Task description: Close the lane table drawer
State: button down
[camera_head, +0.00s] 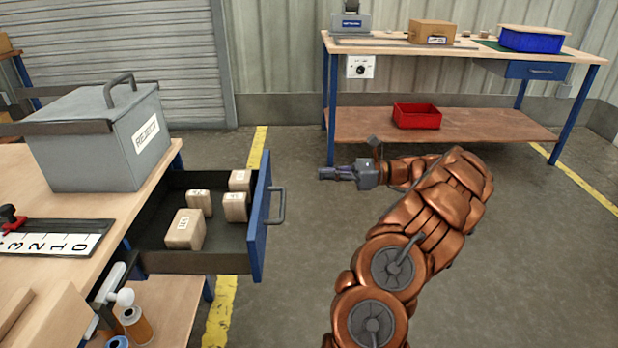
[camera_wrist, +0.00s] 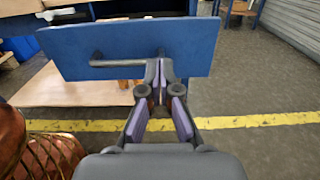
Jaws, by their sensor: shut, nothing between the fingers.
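The lane table drawer (camera_head: 259,232) stands pulled out from the table at the left, with a blue front and a grey handle (camera_head: 279,205). Several small tan boxes (camera_head: 184,229) lie inside it. My gripper (camera_head: 322,173) is shut and empty, to the right of the drawer front and pointing left at it, with a gap between in the head view. In the wrist view the drawer front (camera_wrist: 200,45) fills the upper middle, with its handle (camera_wrist: 105,62) across it. My fingertips overlap the right part of the front there; I cannot tell contact from this view.
The lane table (camera_head: 60,270) carries a grey REJECT bin (camera_head: 90,150) and a number scale (camera_head: 50,245). A second bench (camera_head: 375,45) with a red tray (camera_head: 417,116) below stands at the back right. The floor between is clear.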

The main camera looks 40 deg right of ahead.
aim_at(267, 174)
jog(key=b+x, duration=0.4)
jog(key=x, duration=0.8)
jog(key=shift+f, duration=0.1)
jog(key=shift+w+a+b, duration=0.25)
jog(key=shift+a+b, duration=0.05)
jog(key=shift+a, duration=0.05)
jog(key=shift+w+a, duration=0.1)
